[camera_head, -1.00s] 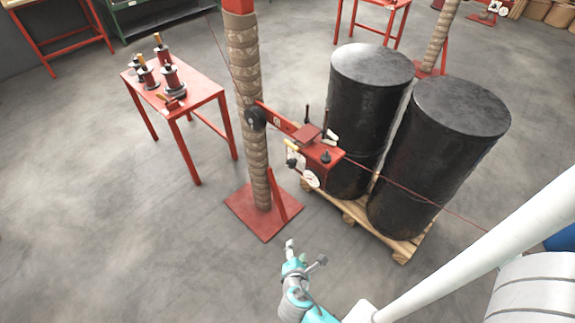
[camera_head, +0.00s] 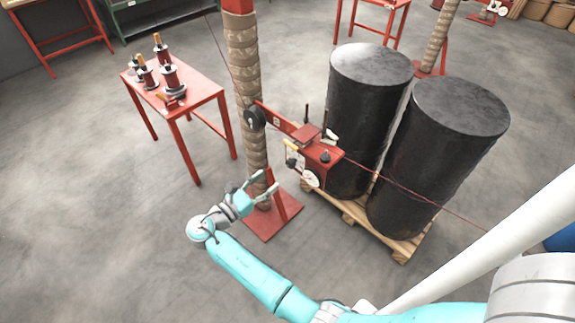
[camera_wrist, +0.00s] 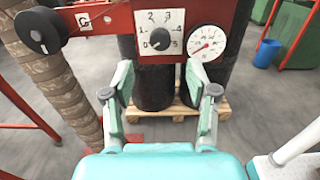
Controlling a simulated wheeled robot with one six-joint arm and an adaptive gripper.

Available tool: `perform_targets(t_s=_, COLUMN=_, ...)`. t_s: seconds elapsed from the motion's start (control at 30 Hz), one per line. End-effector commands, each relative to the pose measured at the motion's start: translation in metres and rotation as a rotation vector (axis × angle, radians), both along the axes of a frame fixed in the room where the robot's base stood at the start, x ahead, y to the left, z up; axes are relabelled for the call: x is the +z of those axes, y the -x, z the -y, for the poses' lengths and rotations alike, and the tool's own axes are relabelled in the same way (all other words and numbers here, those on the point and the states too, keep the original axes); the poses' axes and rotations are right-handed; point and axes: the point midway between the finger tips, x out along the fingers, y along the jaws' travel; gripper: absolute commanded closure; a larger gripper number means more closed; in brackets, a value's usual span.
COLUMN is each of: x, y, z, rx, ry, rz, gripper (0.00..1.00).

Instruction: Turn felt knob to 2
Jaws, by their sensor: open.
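The felt knob (camera_wrist: 160,39) is a dark round knob on a white square dial plate (camera_wrist: 172,20) with numbers 0 to 5 around it. The dial sits on the front of a red box (camera_head: 318,157) on an arm fixed to the wrapped post. In the wrist view the knob is ahead of and above my gripper's fingers. Its pointer seems to face the lower left, near 0. My gripper (camera_head: 268,188) is open and empty, below and left of the red box in the head view. Its two fingers (camera_wrist: 162,98) are spread apart in the wrist view, clear of the knob.
A round white gauge (camera_wrist: 207,43) is right of the dial. A black pulley (camera_wrist: 40,32) is at the left. The wrapped post (camera_head: 247,100) stands beside my gripper. Two black drums (camera_head: 450,150) stand on a pallet (camera_head: 402,250) behind. A red cord runs from the box.

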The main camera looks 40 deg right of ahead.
Motion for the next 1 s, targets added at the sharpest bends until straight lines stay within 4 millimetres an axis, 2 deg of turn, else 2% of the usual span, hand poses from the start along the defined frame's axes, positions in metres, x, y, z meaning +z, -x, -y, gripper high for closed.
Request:
perform_targets(t_s=0.3, x=0.000, y=0.000, z=0.056, rx=-0.003, ry=-0.001, rz=0.001, gripper=0.42)
perform_targets(t_s=0.5, x=-0.001, y=-0.002, z=0.083, rx=-0.001, ry=-0.001, rz=0.002, gripper=0.42)
perform_targets(t_s=0.7, x=-0.001, y=-0.003, z=0.096, rx=0.001, ry=-0.002, rz=0.002, gripper=0.42)
perform_targets(t_s=1.0, x=-0.001, y=-0.003, z=0.098, rx=0.002, ry=-0.002, rz=0.002, gripper=0.42)
